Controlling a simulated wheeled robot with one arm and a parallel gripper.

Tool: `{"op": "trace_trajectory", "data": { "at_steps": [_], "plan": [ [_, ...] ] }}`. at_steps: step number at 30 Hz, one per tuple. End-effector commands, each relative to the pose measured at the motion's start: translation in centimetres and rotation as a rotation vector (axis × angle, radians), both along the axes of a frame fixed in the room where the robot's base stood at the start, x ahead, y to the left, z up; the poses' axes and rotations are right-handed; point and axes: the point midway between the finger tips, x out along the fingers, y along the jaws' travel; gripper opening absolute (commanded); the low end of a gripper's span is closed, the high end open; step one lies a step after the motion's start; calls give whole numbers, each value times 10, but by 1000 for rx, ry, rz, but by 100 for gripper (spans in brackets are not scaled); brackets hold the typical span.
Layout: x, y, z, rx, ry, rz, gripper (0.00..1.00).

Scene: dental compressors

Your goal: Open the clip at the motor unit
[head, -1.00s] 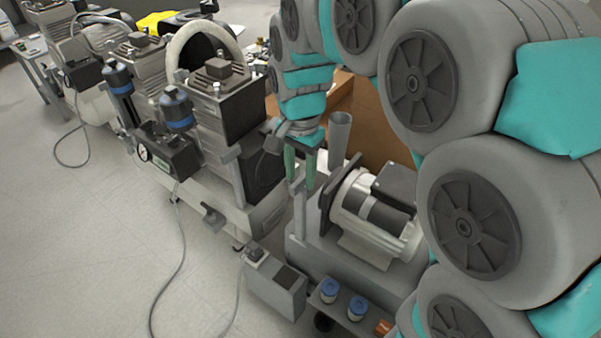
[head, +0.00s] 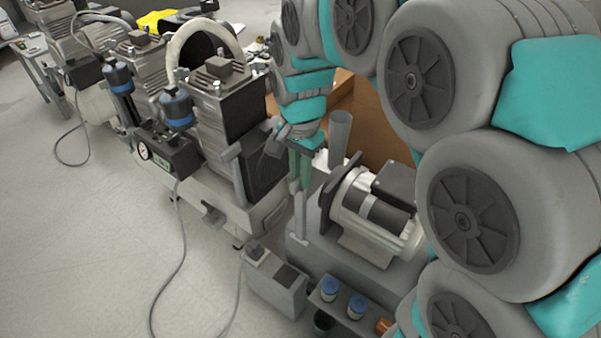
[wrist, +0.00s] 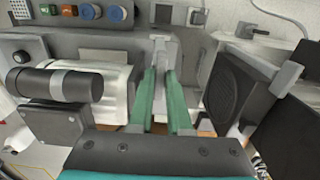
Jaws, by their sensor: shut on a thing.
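The motor unit (head: 372,215) is a pale ribbed motor with a dark cylinder and dark box, on a grey base. It shows at the left of the wrist view (wrist: 105,90). The clip (head: 299,222) is a slim grey upright bar on the base, left of the motor. In the wrist view the clip (wrist: 163,48) stands between the green fingertips. My gripper (head: 299,182) is shut on its upper part from above. In the wrist view my gripper (wrist: 161,74) points at the bar; the exact contact is partly hidden by the fingers.
A compressor (head: 228,105) with its own grey lever (head: 236,175) stands close on the left. A grey funnel-like tube (head: 340,135) rises behind the fingers. A cardboard box (head: 362,125) is behind. A grey control box (head: 275,283) and blue-capped jars (head: 357,305) are in front. Open floor lies left.

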Motion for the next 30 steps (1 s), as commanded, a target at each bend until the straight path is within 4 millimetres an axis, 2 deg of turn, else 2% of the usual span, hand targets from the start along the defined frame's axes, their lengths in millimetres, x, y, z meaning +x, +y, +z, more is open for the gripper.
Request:
{"op": "trace_trajectory", "data": {
  "at_steps": [16, 30],
  "plan": [
    [0, 0, 0, 1, 1, 62, 0],
    [0, 0, -1, 1, 0, 441, 0]
  ]
}}
